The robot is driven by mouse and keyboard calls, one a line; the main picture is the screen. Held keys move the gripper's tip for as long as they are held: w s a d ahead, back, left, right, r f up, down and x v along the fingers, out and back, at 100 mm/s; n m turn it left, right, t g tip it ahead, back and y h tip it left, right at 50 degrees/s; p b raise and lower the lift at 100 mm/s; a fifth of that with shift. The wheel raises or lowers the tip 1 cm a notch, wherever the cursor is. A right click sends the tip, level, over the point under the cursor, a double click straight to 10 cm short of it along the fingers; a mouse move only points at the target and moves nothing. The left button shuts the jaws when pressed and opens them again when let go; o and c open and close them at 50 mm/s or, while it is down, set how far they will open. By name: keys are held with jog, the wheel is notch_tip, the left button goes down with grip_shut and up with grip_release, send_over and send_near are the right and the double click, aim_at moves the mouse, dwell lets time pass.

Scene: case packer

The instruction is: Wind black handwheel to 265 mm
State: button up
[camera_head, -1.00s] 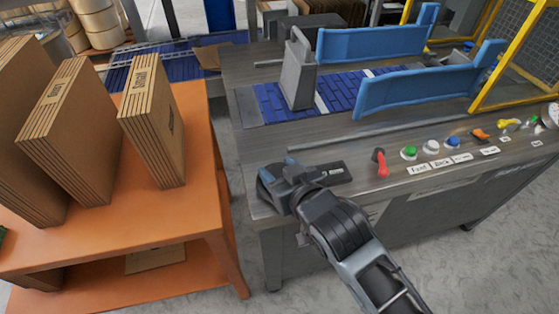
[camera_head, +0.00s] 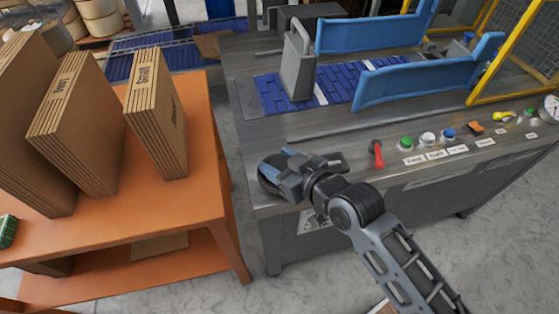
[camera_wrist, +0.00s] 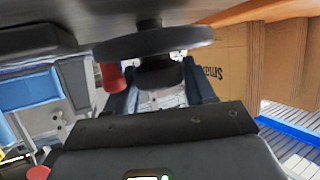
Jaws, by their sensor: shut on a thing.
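The black handwheel (camera_wrist: 152,40) shows in the wrist view as a dark disc seen nearly edge-on, with a dark hub below it. A red cylindrical grip (camera_wrist: 112,77) sits beside its left side. My gripper (camera_wrist: 158,82) has one finger on each side of the hub and is closed on the wheel. In the head view my gripper (camera_head: 288,170) is at the front left corner of the grey machine (camera_head: 300,215) and hides much of the wheel. I cannot read a millimetre value in either view.
A red lever (camera_head: 376,153) and several coloured buttons line the machine's front edge to the right. Blue guide rails (camera_head: 425,75) stand over the blue conveyor belt (camera_head: 335,88). An orange table (camera_head: 205,180) with cardboard stacks (camera_head: 157,115) stands close on the left.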

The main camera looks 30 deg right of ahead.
jog(key=shift+f, duration=0.1)
jog(key=o, duration=1)
jog(key=shift+c, duration=0.2)
jog(key=shift+s, duration=0.1)
jog(key=v, duration=0.7)
jog(key=shift+s+r, duration=0.2)
jog(key=shift+s, duration=0.1)
jog(key=shift+s+d, duration=0.1)
jog(key=s+r, duration=0.4)
jog(key=s, duration=0.9)
jog(key=s+r+m+t+h, duration=0.1)
jog(key=s+r, duration=0.3)
jog(key=s, duration=0.9)
jog(key=shift+a+h, duration=0.3)
jog(key=shift+a, duration=0.2)
